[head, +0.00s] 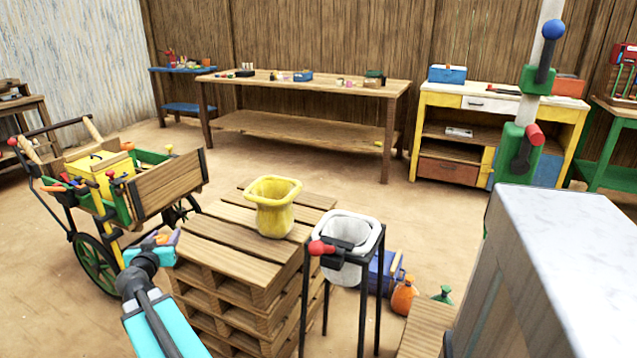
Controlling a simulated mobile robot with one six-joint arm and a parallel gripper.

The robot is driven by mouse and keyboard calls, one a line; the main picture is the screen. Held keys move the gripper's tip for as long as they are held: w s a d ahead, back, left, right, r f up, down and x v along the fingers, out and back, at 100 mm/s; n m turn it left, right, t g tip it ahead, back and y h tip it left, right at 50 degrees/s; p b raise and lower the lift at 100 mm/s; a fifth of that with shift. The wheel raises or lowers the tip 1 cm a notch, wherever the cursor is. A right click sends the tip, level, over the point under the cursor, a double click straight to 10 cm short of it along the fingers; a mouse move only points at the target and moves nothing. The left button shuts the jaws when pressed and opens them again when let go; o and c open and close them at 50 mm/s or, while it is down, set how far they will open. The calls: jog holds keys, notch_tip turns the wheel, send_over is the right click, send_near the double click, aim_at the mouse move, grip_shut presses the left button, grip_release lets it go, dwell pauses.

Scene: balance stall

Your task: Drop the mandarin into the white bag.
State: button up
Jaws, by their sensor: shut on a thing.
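The white bag (348,236) hangs open-mouthed in a black stand with a red knob, right of the pallet stack. My gripper (163,240) is at the lower left, beside the left edge of the pallets. It is shut on the mandarin, of which only a small orange patch (161,239) shows between the purple-grey fingers. My gripper is well left of the white bag, with the yellow bag between them in the picture.
A yellow open bag (273,220) stands on the wooden pallet stack (215,245). A cart (160,188) with tools is at the left. A pale block (590,240) fills the right front. An orange container (404,297) is on the floor by the stand.

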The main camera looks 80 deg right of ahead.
jog(key=s+d+r+m+g+p, duration=0.2)
jog(key=s+d+m+g, duration=0.25)
jog(key=s+d, duration=0.55)
jog(key=s+d+r+m+g+p, duration=0.25)
jog(key=s+d+g, duration=0.35)
jog(key=s, duration=0.9)
jog(key=s+d+r+m+g+y+p, duration=0.1)
jog(key=s+r+m+g+y, duration=0.1)
jog(key=s, duration=0.8)
jog(key=s+d+r+m+g+y+p, duration=0.2)
jog(key=s+r+m+g, duration=0.1)
jog(key=s, duration=0.7)
jog(key=s+d+r+m+g+y+p, duration=0.1)
jog(key=s+r+m+g, duration=0.2)
jog(key=s, duration=0.6)
jog(key=shift+s+d+m+g+y, duration=0.35)
jog(key=shift+s+d+m+y, duration=0.05)
jog(key=shift+f, duration=0.15)
jog(key=shift+f+p, duration=0.35)
jog(key=shift+f, duration=2.55)
jog(key=o, duration=1.1)
